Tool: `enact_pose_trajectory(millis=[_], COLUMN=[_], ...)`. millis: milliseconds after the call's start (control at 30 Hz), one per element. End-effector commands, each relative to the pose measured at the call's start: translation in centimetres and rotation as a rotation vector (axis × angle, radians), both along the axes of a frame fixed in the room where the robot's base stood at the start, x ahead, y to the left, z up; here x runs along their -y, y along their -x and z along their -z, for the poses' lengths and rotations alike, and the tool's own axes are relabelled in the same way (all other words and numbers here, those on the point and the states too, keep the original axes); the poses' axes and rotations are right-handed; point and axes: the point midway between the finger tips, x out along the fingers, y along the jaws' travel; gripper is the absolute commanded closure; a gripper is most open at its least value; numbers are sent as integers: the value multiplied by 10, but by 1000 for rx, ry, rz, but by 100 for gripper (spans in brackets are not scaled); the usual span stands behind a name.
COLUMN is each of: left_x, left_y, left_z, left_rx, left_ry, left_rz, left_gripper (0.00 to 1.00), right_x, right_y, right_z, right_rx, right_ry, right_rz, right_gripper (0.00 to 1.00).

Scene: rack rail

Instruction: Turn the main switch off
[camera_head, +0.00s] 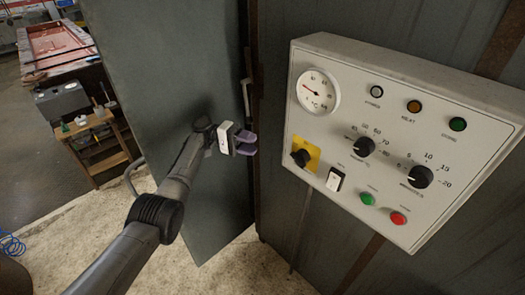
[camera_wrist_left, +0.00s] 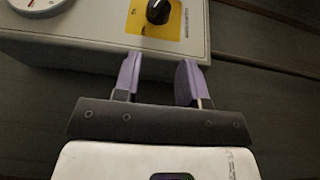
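The main switch is a black rotary knob (camera_head: 300,157) on a yellow plate (camera_head: 312,151) at the lower left of the grey control panel (camera_head: 430,110). In the left wrist view the knob (camera_wrist_left: 159,12) and its yellow plate (camera_wrist_left: 182,25) show at the top, partly cut off. My left gripper (camera_head: 249,143) is to the left of the panel in the head view, apart from the knob. In the left wrist view its two purple fingers (camera_wrist_left: 158,78) are open with nothing between them, and the knob lies beyond them. My right gripper is in neither view.
The panel also carries a dial gauge (camera_head: 318,91), two black selector knobs, a white rocker switch (camera_head: 335,179), green and red buttons and several lamps. A tall grey door (camera_head: 180,70) stands behind my left arm. A wooden shelf (camera_head: 100,143) is at far left.

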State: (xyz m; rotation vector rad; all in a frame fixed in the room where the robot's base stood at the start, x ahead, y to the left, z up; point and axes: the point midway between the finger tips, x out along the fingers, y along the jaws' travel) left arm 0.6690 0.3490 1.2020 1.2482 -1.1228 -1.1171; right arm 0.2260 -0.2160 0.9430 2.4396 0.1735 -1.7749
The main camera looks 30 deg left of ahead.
Motion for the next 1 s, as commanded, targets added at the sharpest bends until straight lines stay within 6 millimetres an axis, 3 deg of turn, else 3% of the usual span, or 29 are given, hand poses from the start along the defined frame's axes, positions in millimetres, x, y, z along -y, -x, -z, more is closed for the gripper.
enact_pose_trajectory(millis=[200, 500, 667, 767, 867, 1000], left_x=[-13, -15, -15, -14, -11, -3], left_y=[2, 2, 5, 17, 42, 103], left_z=[0, 0, 11, 43, 98, 189], left_rx=[1, 1, -21, -85, -196, -388], left_ry=[1, 1, 1, 1, 5, 20], left_rz=[1, 1, 0, 1, 5, 13], left_gripper=[62, 62, 48, 39, 29, 16], right_x=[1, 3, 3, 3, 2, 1], right_y=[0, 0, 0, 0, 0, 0], right_z=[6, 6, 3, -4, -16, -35], right_rx=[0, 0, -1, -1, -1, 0], right_ry=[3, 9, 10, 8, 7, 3], right_rz=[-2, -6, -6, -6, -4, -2], right_gripper=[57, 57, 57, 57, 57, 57])
